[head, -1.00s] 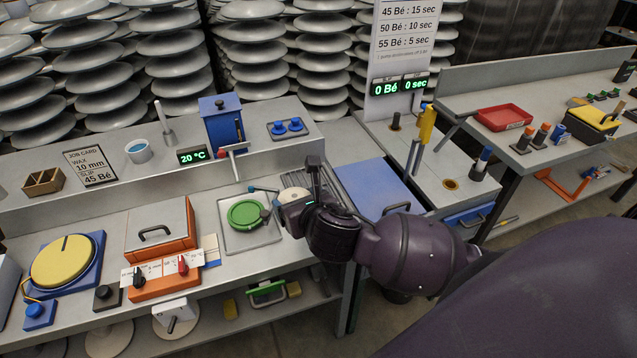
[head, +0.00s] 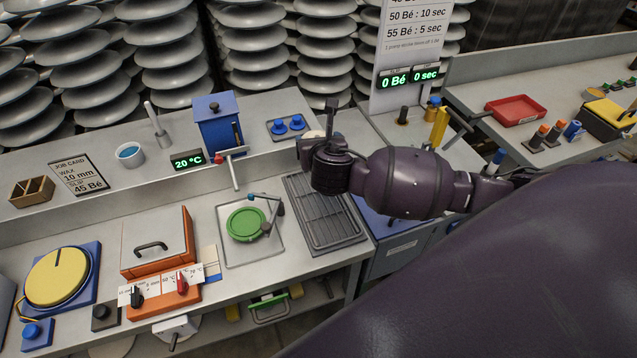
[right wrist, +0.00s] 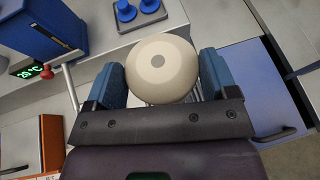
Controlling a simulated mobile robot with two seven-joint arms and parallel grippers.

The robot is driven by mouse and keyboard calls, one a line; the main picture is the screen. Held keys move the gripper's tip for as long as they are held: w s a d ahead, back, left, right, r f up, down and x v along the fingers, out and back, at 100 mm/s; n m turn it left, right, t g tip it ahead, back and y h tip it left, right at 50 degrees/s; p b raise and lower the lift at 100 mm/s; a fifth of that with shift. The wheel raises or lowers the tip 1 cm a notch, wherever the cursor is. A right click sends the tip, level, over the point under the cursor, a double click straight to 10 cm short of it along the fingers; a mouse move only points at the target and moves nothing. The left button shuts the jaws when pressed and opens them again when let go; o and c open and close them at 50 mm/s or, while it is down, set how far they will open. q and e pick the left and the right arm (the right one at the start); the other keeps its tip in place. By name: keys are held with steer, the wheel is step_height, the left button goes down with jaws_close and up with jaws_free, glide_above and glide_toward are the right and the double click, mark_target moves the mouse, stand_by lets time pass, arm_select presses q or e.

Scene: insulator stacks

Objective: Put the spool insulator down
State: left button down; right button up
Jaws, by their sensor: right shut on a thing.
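The spool insulator is a cream, round piece with a small grey centre spot. In the right wrist view the insulator (right wrist: 161,67) sits between the two blue fingers of my right gripper (right wrist: 163,78), which is shut on it. In the head view my right gripper (head: 309,152) is over the bench's back ledge, behind the slatted rack (head: 325,213). Only a pale edge of the insulator shows behind the gripper there; the rest is hidden. The rack looks empty where it shows. My left gripper is out of view.
Left of the rack is a tray with a green disc (head: 246,224) and a small jointed arm (head: 270,207). A blue box (head: 217,125) with a red-tipped lever and blue knobs (head: 288,125) stand on the ledge. A yellow-handled tool (head: 439,127) stands at the right.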

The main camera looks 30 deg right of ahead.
step_height(320, 180, down, 13)
steer(key=shift+r+b, duration=0.1)
steer(key=shift+b, duration=0.7)
steer(key=o, duration=1.1)
steer(key=shift+f, duration=0.2)
steer(key=shift+r, duration=0.1)
